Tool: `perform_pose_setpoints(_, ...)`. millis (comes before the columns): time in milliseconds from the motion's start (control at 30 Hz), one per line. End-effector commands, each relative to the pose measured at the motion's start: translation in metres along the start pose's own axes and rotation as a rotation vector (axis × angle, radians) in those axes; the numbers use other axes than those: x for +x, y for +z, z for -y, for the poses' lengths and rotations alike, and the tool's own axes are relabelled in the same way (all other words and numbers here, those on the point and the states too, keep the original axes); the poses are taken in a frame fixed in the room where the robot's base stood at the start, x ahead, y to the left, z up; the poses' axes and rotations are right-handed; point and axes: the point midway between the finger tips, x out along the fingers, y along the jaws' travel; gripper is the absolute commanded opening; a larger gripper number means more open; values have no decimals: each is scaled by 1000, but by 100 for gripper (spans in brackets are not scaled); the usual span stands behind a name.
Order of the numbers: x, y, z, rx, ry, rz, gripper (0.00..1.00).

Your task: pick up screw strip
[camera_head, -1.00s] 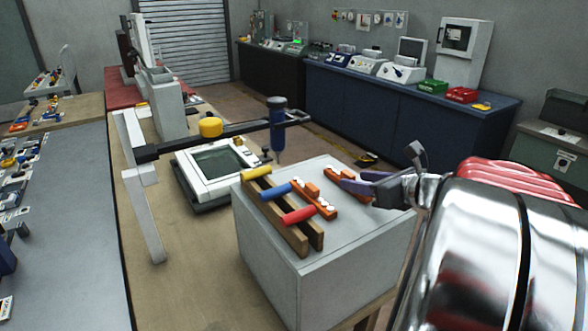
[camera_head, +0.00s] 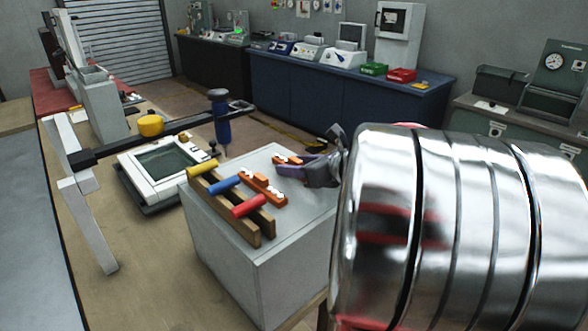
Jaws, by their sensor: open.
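An orange screw strip (camera_head: 264,188) with white screws lies on top of a grey box, beside a wooden rack with coloured handles. A second orange screw strip (camera_head: 287,160) lies farther back on the same box, partly hidden by my gripper. My gripper (camera_head: 283,170) is open, with dark purple fingers pointing left over the box top beside this second strip. I cannot tell whether the fingers touch it or are just above it.
The wooden rack (camera_head: 258,233) holds a yellow, a blue and a red handle. A blue screwdriver (camera_head: 222,130) hangs from a black arm behind the box (camera_head: 290,250). A white framed screen (camera_head: 128,172) lies to the left. Blue cabinets stand at the back.

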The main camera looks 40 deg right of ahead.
Motion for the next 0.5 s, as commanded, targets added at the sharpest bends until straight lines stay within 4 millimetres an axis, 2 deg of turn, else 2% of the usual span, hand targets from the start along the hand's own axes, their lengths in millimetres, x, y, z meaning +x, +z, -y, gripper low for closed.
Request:
perform_pose_setpoints(233, 0, 0, 0, 0, 0, 0, 43)
perform_pose_setpoints(500, 0, 0, 0, 0, 0, 0, 24)
